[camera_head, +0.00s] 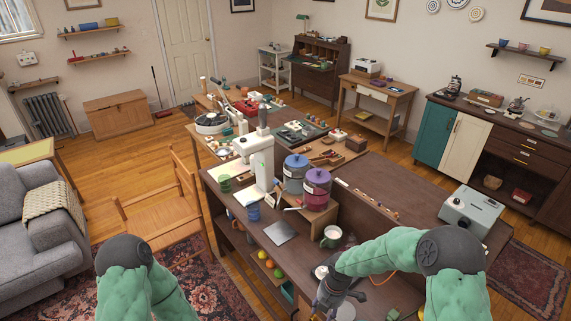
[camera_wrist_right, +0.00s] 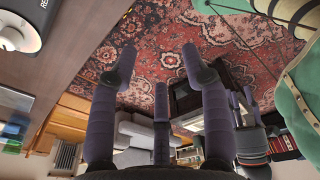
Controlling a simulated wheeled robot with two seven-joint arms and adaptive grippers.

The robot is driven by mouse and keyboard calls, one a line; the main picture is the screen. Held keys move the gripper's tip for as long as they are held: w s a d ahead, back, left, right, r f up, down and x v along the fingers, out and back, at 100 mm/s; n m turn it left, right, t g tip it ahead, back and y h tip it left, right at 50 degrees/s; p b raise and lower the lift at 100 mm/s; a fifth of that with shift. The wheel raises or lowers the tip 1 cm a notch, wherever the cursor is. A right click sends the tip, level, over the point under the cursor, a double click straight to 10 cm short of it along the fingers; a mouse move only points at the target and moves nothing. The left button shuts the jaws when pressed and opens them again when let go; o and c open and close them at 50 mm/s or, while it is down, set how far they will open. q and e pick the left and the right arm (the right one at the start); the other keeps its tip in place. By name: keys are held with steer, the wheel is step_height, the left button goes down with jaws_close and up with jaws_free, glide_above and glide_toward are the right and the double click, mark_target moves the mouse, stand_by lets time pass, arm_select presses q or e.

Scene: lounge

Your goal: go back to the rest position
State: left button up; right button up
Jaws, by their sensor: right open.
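My right arm comes in from the right in the head view, and its hand (camera_head: 331,295) hangs low over the front edge of the brown worktable (camera_head: 283,235), close to a white cup-like item. In the right wrist view the right gripper (camera_wrist_right: 158,75) has its fingers spread apart, with nothing between them; the patterned rug shows behind. Only the green upper part of my left arm shows at the lower left of the head view. My left gripper is outside the head view.
A mug (camera_head: 331,237), a grey flat plate (camera_head: 280,232) and two lidded jars, one blue (camera_head: 295,174) and one purple (camera_head: 317,188), are on the worktable. A grey toaster-like box (camera_head: 471,212) sits at right. A wooden chair (camera_head: 160,212) and grey sofa (camera_head: 35,235) stand left.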

steer(key=s+a+f+m+y+b, duration=0.1)
steer(key=s+f+m+b, duration=0.5)
steer(key=s+f+m, duration=0.3)
steer(key=s+a+f+m+y+b, duration=0.1)
steer(key=s+f+m+b, duration=0.5)
steer(key=s+f+m, duration=0.4)
step_height(320, 180, down, 4)
steer(key=m, duration=0.6)
steer(key=shift+a+m+t+y, duration=0.25)
steer(key=shift+m+t+y, duration=0.05)
steer(key=shift+m, duration=0.1)
